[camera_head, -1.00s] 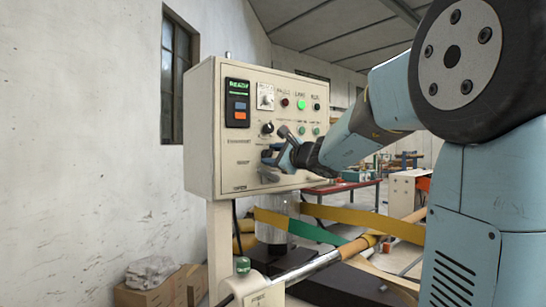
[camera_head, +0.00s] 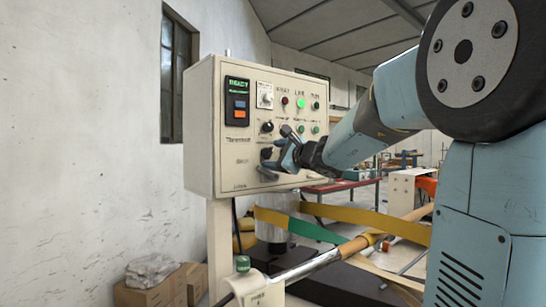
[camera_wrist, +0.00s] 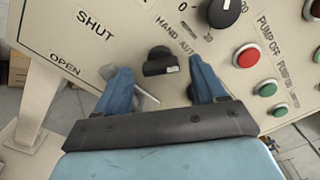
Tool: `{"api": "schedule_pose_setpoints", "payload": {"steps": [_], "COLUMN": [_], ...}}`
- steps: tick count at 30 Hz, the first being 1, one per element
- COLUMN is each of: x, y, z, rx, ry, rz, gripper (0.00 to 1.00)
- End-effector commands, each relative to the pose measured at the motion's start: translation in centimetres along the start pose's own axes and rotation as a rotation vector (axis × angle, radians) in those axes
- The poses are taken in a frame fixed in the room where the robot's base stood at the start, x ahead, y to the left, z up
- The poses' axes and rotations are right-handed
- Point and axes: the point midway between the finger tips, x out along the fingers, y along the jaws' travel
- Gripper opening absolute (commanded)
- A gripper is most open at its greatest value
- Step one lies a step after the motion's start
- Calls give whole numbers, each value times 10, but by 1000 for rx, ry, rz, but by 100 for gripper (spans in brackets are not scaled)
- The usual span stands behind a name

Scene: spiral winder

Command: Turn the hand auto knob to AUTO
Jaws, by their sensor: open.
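The hand auto knob (camera_wrist: 160,62) is a black selector knob in the wrist view, beside the printed words HAND and AUTO. A white mark shows near the right end of its grip bar; I cannot tell for sure which word it points to. My gripper (camera_wrist: 161,66) is open, with one blue finger on each side of the knob and visible gaps to it. In the head view the knob (camera_head: 266,153) sits low on the panel face, partly covered by my gripper (camera_head: 277,152), whose fingers are close to the panel.
The cream control box (camera_head: 203,130) carries a display, lamps and buttons. In the wrist view a black dial (camera_wrist: 222,10) and a red button (camera_wrist: 247,56) lie near my right finger. A metal lever (camera_wrist: 146,98) is by the left finger. Yellow and green strips run below the box.

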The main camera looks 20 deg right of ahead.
Motion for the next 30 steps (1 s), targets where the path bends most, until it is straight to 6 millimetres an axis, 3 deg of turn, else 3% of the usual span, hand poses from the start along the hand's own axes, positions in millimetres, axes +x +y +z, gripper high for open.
{"api": "schedule_pose_setpoints", "payload": {"steps": [12, 18, 24, 30], "x": [-80, -110, -124, -126], "y": [0, 1, 2, 2], "z": [0, -1, -1, -1], "rx": [-1, -1, 0, 0], "ry": [1, 1, 0, 0], "rz": [-1, -1, 2, 2], "gripper": [70, 70, 70, 70]}}
